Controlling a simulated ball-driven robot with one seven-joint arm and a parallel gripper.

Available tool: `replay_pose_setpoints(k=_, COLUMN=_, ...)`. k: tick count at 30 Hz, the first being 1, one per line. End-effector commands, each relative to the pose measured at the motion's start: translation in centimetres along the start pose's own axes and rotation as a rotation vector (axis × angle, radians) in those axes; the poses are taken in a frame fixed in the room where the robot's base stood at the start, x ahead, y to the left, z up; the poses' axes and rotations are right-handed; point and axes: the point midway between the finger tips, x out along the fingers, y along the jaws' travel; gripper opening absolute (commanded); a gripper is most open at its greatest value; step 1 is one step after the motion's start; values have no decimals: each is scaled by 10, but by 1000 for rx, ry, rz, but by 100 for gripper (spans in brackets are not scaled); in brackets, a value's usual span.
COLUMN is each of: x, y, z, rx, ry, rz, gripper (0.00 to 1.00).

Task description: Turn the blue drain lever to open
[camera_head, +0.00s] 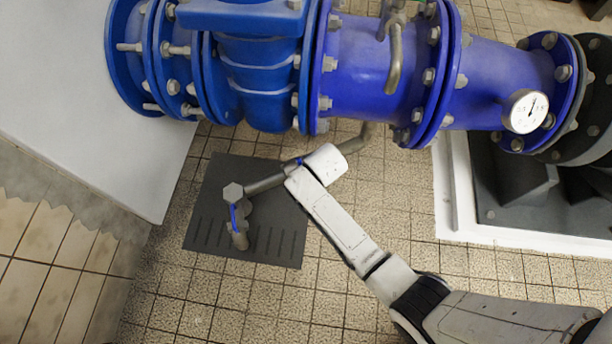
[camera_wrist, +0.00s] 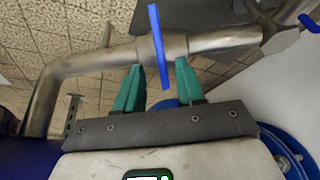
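A blue lever (camera_wrist: 157,45) sits on a grey metal drain pipe (camera_wrist: 100,60) and stands crosswise to it in the wrist view. My gripper (camera_wrist: 159,66) has its two green fingers apart, one on each side of the lever's lower end, with visible gaps. In the head view, only a little blue of this lever (camera_head: 300,161) shows beside my white gripper body, which hides the fingers. A second blue lever (camera_head: 234,216) is on the downturned pipe end; a blue part also shows at the wrist view's right edge (camera_wrist: 309,22).
Large blue flanged pipes (camera_head: 375,65) run just above my gripper, with a gauge (camera_head: 525,111) at right. A dark floor plate (camera_head: 215,203) lies under the pipe end. A white wall block (camera_head: 80,110) stands at left. Tiled floor (camera_head: 390,200) is open at centre.

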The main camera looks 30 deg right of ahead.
Motion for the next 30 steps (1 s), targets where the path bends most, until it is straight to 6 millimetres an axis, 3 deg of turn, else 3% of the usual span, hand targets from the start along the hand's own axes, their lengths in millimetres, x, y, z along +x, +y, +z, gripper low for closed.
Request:
replay_pose_setpoints(k=1, x=16, y=0, z=2, rx=0, ry=0, rz=0, gripper=38)
replay_pose_setpoints(k=3, x=27, y=0, z=2, rx=0, ry=0, rz=0, gripper=38)
replay_pose_setpoints(k=9, x=50, y=0, z=1, rx=0, ry=1, rz=0, gripper=38)
replay_pose_setpoints(k=23, x=57, y=0, z=0, rx=0, ry=0, rz=0, gripper=38)
replay_pose_setpoints(k=30, x=57, y=0, z=0, rx=0, ry=0, rz=0, gripper=16)
